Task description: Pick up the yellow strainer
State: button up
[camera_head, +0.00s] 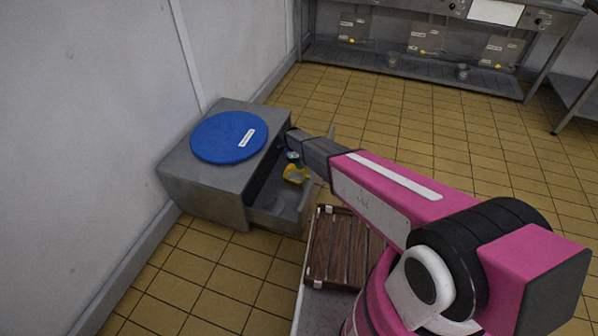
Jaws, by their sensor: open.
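A small yellow strainer (297,174) shows inside the open drawer (277,221) of a grey metal cabinet. Only part of it is seen, and its exact shape is too small to tell. My gripper (291,137) is at the end of my pink arm, above the drawer and a little above the strainer in the picture. The gripper is open. Its fingers are dark and partly hidden by my arm, and nothing is seen held in them.
The cabinet (204,186) stands against the white wall, with a round blue lid (229,137) on top. A steel bench (430,70) stands at the back; tiled floor between is clear.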

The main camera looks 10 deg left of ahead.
aim_at(309, 177)
jog(key=x, duration=1)
jog(key=shift+d+f, duration=0.3)
grip_shut()
